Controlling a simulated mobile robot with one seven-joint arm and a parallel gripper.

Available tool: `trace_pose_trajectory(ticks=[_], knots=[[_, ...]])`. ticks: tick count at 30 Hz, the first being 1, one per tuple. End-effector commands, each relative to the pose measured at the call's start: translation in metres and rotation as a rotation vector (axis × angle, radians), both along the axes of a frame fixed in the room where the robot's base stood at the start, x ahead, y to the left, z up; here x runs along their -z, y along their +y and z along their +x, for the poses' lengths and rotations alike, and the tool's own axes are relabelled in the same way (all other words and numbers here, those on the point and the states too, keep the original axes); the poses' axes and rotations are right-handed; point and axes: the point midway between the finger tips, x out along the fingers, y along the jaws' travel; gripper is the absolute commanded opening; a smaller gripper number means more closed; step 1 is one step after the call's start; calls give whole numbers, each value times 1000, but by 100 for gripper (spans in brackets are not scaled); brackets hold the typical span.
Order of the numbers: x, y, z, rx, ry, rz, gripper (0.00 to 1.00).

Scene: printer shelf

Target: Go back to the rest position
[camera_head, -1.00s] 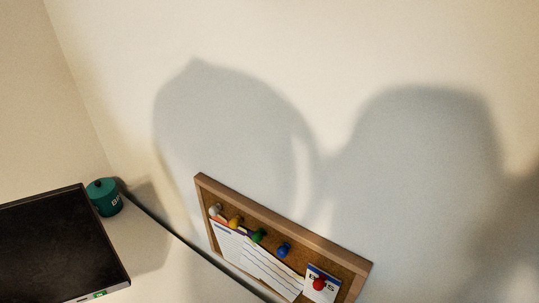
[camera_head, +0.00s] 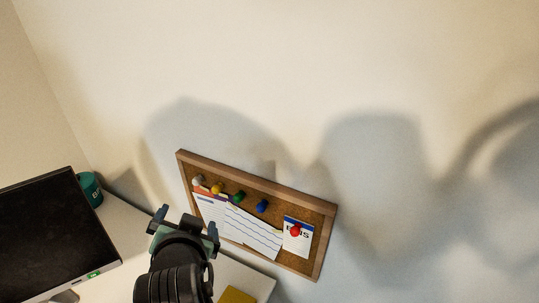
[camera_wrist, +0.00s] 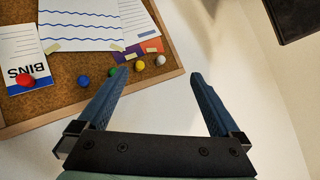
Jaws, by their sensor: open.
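My gripper (camera_head: 186,226) shows at the bottom middle of the head view, in front of the white surface and to the left of the cork board. In the wrist view its two blue fingers (camera_wrist: 155,95) are spread wide apart with nothing between them. The gripper is open and empty. The left finger in the wrist view appears over the lower edge of the board, but I cannot tell whether they touch.
The framed cork board (camera_head: 325,220) with papers and coloured pins stands by the wall. A black monitor (camera_head: 50,240) and a green pot (camera_head: 90,188) stand at left on the white surface (camera_head: 125,220). A yellow item (camera_head: 236,295) shows at the bottom edge.

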Motion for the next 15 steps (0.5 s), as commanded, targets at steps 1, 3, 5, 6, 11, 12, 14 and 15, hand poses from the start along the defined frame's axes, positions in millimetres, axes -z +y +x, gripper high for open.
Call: trace_pose_trajectory(ticks=[1,3,5,6,11,12,14,15], knots=[[-38,-12,14,10,-112,3,100],[-88,-27,26,20,-264,-8,100],[-132,-43,32,36,-395,-26,100],[-161,-54,33,49,-482,-40,100],[-274,-100,16,124,-828,-123,100],[-300,-112,7,149,-913,-151,100],[-337,-128,-9,189,-1033,-193,100],[-358,-137,-21,215,-1106,-221,100]])
